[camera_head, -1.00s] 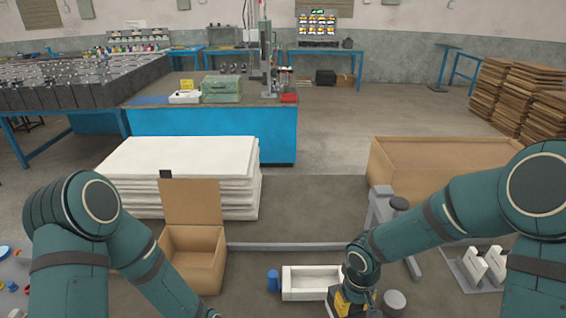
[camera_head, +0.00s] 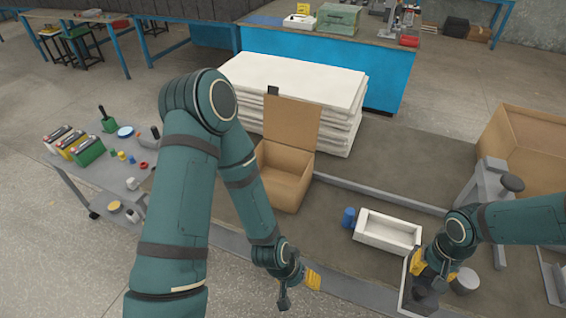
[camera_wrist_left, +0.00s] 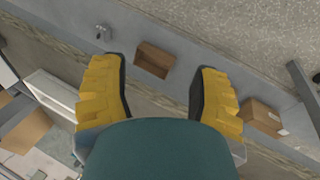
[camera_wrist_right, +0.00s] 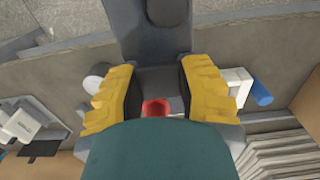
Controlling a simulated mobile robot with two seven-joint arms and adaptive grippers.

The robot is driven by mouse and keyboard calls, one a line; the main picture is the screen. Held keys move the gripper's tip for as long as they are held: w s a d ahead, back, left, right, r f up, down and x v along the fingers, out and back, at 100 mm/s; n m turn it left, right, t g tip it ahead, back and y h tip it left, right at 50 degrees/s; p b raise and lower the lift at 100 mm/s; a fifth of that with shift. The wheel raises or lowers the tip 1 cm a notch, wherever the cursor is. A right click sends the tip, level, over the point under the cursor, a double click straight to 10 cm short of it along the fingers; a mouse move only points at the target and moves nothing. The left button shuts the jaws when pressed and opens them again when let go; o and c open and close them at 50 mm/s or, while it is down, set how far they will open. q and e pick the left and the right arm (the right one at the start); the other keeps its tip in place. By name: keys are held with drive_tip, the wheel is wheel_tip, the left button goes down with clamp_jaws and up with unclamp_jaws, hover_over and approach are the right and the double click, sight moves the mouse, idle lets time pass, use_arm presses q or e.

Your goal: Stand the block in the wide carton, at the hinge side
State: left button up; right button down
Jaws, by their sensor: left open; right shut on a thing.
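An open carton (camera_head: 285,185) with its lid standing up at the back is at the middle of the bench in the head view. A larger brown carton (camera_head: 525,150) stands at the right edge; I cannot tell which one is the wide carton. My right gripper (camera_head: 425,275) is shut on a dark grey block (camera_head: 420,300) low at the front of the bench. My left gripper (camera_head: 312,280) is open and empty, in front of the bench edge.
A white tray (camera_head: 388,226) with a blue cylinder (camera_head: 349,218) beside it lies left of my right gripper. A grey round piece (camera_head: 465,281) is to its right. White sheets (camera_head: 290,80) are stacked behind the lidded carton. A side cart (camera_head: 110,175) holds batteries and small parts.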

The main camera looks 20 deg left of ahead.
idle(0.5)
use_arm(q)
drive_tip(key=shift+c, duration=1.4)
drive_tip(key=shift+a, duration=0.1)
